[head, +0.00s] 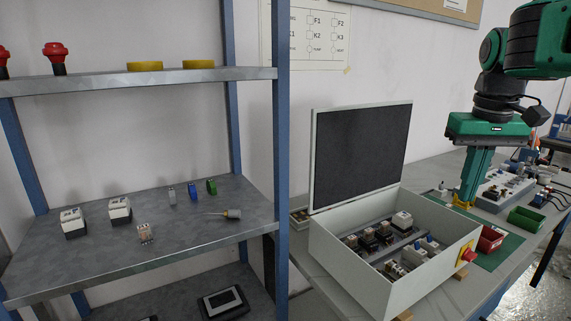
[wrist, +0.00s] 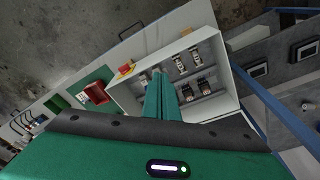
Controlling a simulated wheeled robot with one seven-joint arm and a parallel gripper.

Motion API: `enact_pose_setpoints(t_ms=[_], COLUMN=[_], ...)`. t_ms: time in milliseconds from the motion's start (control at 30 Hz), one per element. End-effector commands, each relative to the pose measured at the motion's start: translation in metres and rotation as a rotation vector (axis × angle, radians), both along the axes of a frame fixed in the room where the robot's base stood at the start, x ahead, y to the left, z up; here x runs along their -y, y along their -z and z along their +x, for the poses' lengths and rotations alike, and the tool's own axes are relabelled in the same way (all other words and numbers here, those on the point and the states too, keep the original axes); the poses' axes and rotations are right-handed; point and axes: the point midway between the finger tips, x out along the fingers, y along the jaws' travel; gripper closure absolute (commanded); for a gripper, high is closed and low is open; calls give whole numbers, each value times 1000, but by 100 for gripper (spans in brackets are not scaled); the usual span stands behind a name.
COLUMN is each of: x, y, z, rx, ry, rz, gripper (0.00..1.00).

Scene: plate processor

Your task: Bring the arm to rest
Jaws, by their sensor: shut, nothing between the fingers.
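My green arm reaches in from the upper right of the head view. My gripper (head: 464,203) points down, with its two green fingers together and nothing between them. It hangs to the right of the open control box, apart from it, over the workbench. In the wrist view my gripper (wrist: 158,73) shows as closed green fingers reaching up the picture, and they cover part of the box behind them.
The open white control box (head: 345,262) holds several components, its lid raised. A red bin (head: 490,240) and a green bin (head: 526,218) stand right of it. A shelf rack (head: 236,233) with relays and a screwdriver fills the left.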

Motion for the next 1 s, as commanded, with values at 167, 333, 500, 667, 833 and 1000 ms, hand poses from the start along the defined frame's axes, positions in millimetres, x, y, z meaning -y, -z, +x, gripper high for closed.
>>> enact_pose_setpoints(t_ms=[167, 333, 500, 667, 833, 1000], x=[35, 48, 46, 44, 44, 44], y=[69, 133, 178, 194, 195, 195], z=[-81, -155, -206, -224, -225, -225], rx=[-43, -78, -102, -110, -111, -111], ry=[168, 308, 395, 425, 427, 426], rz=[18, 43, 66, 74, 75, 75], gripper=[100, 100, 100, 100, 100, 100])
